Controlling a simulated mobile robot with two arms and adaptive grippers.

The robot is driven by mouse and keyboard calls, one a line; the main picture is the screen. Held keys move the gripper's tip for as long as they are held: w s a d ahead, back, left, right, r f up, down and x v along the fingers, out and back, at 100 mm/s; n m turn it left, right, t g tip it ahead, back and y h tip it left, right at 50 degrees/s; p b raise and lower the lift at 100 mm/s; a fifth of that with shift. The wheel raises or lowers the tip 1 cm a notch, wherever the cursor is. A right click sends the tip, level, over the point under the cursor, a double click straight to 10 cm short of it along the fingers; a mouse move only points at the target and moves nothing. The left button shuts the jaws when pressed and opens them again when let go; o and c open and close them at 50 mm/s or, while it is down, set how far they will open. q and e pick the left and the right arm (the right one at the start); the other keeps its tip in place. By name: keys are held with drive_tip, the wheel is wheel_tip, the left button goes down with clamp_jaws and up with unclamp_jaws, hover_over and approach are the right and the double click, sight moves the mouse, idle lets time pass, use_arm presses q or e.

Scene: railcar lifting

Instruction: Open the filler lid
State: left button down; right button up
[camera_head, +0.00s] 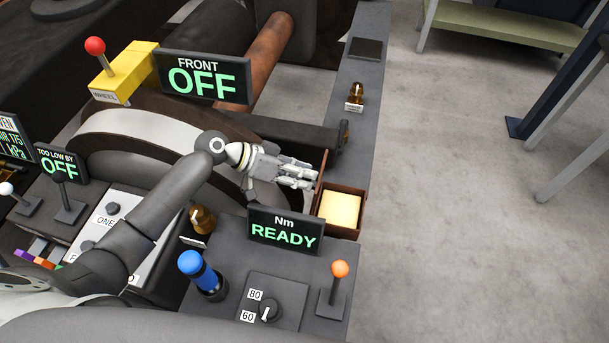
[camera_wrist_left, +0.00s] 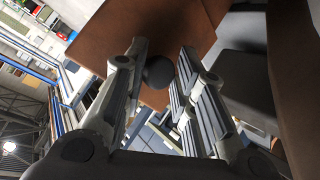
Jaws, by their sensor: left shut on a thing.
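The small brown filler box (camera_head: 357,190) stands on the grey bench, and pale yellow material shows inside it. Its brown lid (camera_head: 321,168) stands up at the box's left side, seen nearly edge-on. In the left wrist view the lid (camera_wrist_left: 165,28) fills the top as a brown panel, with a dark round knob (camera_wrist_left: 158,72) on it. My left gripper (camera_head: 310,178) is at the lid, its fingers around the knob. The gripper also shows in the left wrist view (camera_wrist_left: 162,62). The exact finger contact is partly hidden. My right gripper is not in view.
The "Nm READY" display (camera_head: 284,232) stands just below my left gripper. An orange-knobbed lever (camera_head: 339,270), a blue-handled tool (camera_head: 200,272) and a dial (camera_head: 268,310) are nearer. A brass piece (camera_head: 356,92) stands farther along the bench. Open floor lies right.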

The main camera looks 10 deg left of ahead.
use_arm(q)
drive_tip(key=shift+s+a+f, duration=0.1)
drive_tip(key=shift+s+f, duration=0.3)
drive_tip(key=shift+f, duration=0.45)
drive_tip(key=c, duration=1.4)
unclamp_jaws()
drive_tip(key=shift+o, duration=1.2)
drive_tip(key=shift+w, duration=0.2)
drive_tip(key=shift+o, duration=0.2)
drive_tip(key=shift+w, duration=0.15)
drive_tip(key=shift+r, duration=0.25)
drive_tip(key=v, duration=1.1)
drive_tip(key=shift+a+r, duration=0.2)
drive_tip(key=shift+a, duration=0.1)
drive_tip(key=shift+r, duration=0.1)
